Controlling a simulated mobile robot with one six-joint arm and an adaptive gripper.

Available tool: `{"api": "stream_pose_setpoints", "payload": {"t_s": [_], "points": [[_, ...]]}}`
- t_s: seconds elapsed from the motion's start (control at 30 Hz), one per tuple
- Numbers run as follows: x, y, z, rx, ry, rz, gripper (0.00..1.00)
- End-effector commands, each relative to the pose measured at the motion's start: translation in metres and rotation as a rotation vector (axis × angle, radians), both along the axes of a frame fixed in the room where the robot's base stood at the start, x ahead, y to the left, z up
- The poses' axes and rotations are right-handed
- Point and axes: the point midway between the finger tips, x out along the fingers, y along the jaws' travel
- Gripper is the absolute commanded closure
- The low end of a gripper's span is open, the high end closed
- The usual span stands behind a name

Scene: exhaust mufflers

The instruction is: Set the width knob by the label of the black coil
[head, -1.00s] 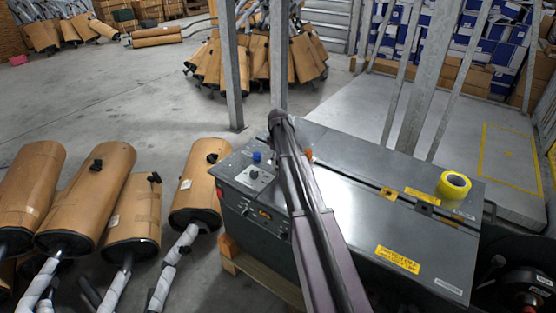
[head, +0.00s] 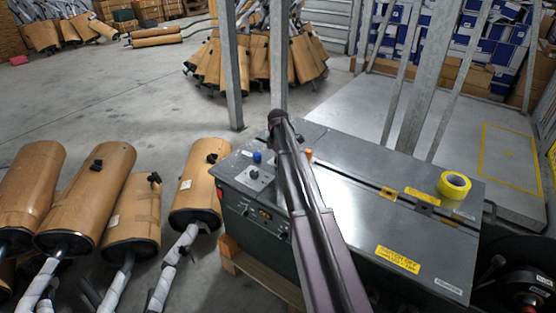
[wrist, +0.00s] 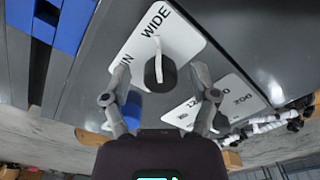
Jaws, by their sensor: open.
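In the wrist view a round black knob (wrist: 160,72) with a white pointer line sits on a white label plate (wrist: 185,40). The plate reads "WIDE" at one side; the other word is partly hidden and ends in "IN". The pointer runs toward the plate's upper edge, near "WIDE". My gripper (wrist: 160,70) is open, its fingers on either side of the knob with gaps visible. In the head view my arm hides the gripper. A black coil (head: 522,284) stands at the lower right; its label is too small to read.
The grey machine (head: 350,205) carries a blue knob (head: 257,157), a small black knob (head: 254,173), an orange knob (head: 308,154) and a yellow tape roll (head: 454,185). A second numbered plate (wrist: 232,95) lies beside my right finger. Wrapped mufflers (head: 87,200) stand left.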

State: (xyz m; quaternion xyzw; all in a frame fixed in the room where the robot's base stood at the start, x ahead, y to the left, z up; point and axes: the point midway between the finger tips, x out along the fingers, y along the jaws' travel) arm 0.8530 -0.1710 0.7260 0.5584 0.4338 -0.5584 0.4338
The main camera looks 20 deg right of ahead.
Motion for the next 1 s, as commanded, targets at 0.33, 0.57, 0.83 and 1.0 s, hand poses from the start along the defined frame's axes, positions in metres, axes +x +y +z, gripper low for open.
{"api": "stream_pose_setpoints", "payload": {"t_s": [0.33, 0.57, 0.83, 1.0], "points": [[0.000, 0.000, 0.028, 0.000, 0.000, 0.053, 0.24], [0.000, 0.000, 0.047, 0.000, 0.000, 0.051, 0.24], [0.000, 0.000, 0.070, 0.000, 0.000, 0.051, 0.24], [0.000, 0.000, 0.084, 0.000, 0.000, 0.050, 0.24]]}}
